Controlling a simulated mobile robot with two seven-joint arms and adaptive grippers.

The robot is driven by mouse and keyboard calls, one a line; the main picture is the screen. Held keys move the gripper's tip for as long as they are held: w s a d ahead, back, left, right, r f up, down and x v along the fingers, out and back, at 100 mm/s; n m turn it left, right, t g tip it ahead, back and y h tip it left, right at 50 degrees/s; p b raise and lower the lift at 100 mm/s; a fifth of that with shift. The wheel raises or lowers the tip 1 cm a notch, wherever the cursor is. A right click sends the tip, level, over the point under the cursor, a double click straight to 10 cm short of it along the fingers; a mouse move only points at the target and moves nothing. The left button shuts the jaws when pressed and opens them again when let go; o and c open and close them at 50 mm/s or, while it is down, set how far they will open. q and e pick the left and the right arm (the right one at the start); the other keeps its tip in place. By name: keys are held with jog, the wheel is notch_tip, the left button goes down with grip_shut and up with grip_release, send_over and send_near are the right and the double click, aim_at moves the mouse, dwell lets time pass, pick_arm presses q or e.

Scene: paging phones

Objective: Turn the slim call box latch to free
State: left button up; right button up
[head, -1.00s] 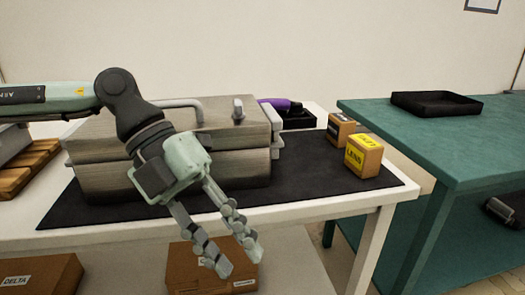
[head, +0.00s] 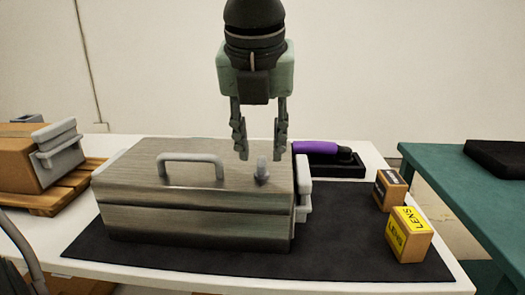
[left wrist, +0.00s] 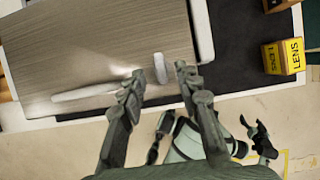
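The call box (head: 150,218) is a brushed-metal case with a bar handle on its lid, on the black mat. Its small grey latch (head: 262,172) stands on the lid, right of the handle. The latch also shows in the left wrist view (left wrist: 160,68) as a short pale bar, nearly along the finger direction. My left gripper (head: 260,148) points down above the latch, fingers apart and empty. In the left wrist view its fingertips (left wrist: 158,76) lie on either side of the latch; contact cannot be told. A dark claw-like shape (left wrist: 262,143) low in that view may be my right gripper.
A purple handset (head: 316,147) lies in a black cradle behind the box. Two LENS cartons, the nearer one (head: 408,236) yellow-topped, stand right on the mat (head: 350,250). A wooden pallet (head: 75,190) with a brown box is left. A green table (head: 440,180) stands right.

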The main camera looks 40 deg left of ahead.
pick_arm(q)
jog(key=shift+x, duration=1.25)
grip_shut()
